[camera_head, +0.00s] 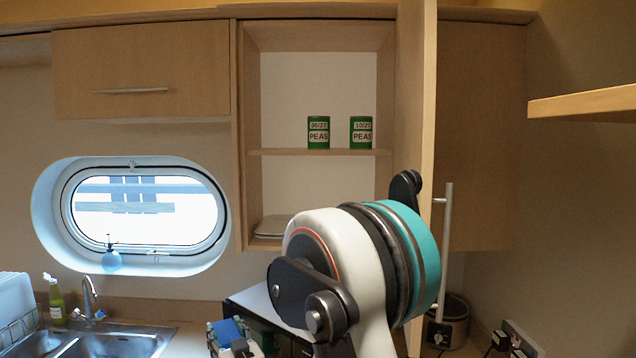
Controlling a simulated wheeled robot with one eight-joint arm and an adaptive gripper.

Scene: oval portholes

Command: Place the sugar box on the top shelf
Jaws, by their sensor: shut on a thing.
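The open wall cabinet has a wooden shelf (275,152) across its middle, the upper of its two visible levels. Two green PEAS cans, a left can (318,132) and a right can (361,132), stand upright on it, with bare shelf to the left of them. My white and teal arm fills the lower middle and hides part of the cabinet's lower right. My gripper's fingertips cannot be made out behind or below the arm. I cannot identify the sugar box in this view.
The cabinet door (428,120) stands open, nearly edge-on, along the right of the opening. Pale flat dishes (271,226) lie on the cabinet floor. Small blue and green items (232,333) sit low beside my arm. A wooden shelf edge (590,103) juts in at right.

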